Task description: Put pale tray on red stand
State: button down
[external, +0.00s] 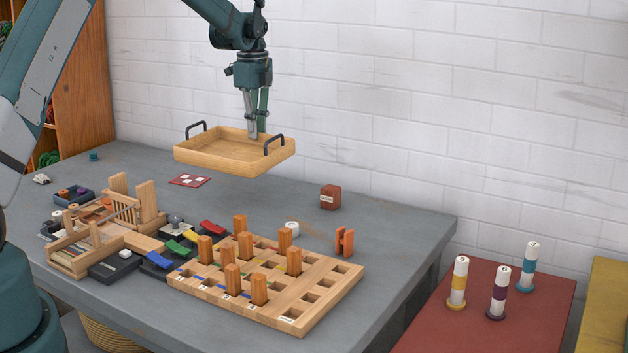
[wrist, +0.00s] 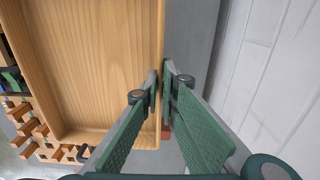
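The pale tray (external: 222,146) is a shallow wooden tray with two dark handles. It hangs roughly level in the air above the back of the grey table, and its inside is empty. My gripper (external: 257,135) is shut on the tray's back wall. In the wrist view my fingers (wrist: 161,90) lie on either side of the tray's rim, with the tray's bare floor (wrist: 95,65) to the left. The red stand (external: 545,320) is a low red surface at the lower right, beyond the table's right edge. It bears three upright white spools with coloured bands.
The yellow-banded (external: 459,283), purple-banded (external: 498,293) and blue-banded spools (external: 528,267) stand on the red stand; its front is clear. A pegboard (external: 330,300), a wooden loom (external: 70,253) and small blocks crowd the grey table (external: 390,225). A yellow surface (external: 608,310) lies far right.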

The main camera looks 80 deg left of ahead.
jog(key=w+d+b, duration=0.1)
jog(key=w+d, duration=1.2)
jog(key=d, duration=0.3)
jog(key=w+d+b, duration=0.2)
jog(key=w+d, duration=1.2)
jog(key=d, duration=0.3)
jog(key=w+d+b, duration=0.1)
jog(key=w+d, duration=0.2)
jog(key=d, duration=1.1)
jog(key=w+d+b, duration=0.1)
jog(key=w+d, duration=0.2)
jog(key=d, duration=1.1)
jog(key=w+d+b, duration=0.1)
jog(key=w+d, duration=0.3)
jog(key=d, duration=1)
notch_tip(320, 180, down, 12)
jog(key=a, duration=0.1)
jog(key=shift+s, duration=0.2)
jog(key=shift+f, duration=0.2)
jog(key=shift+f+b, duration=0.35)
jog(key=shift+f, duration=2.65)
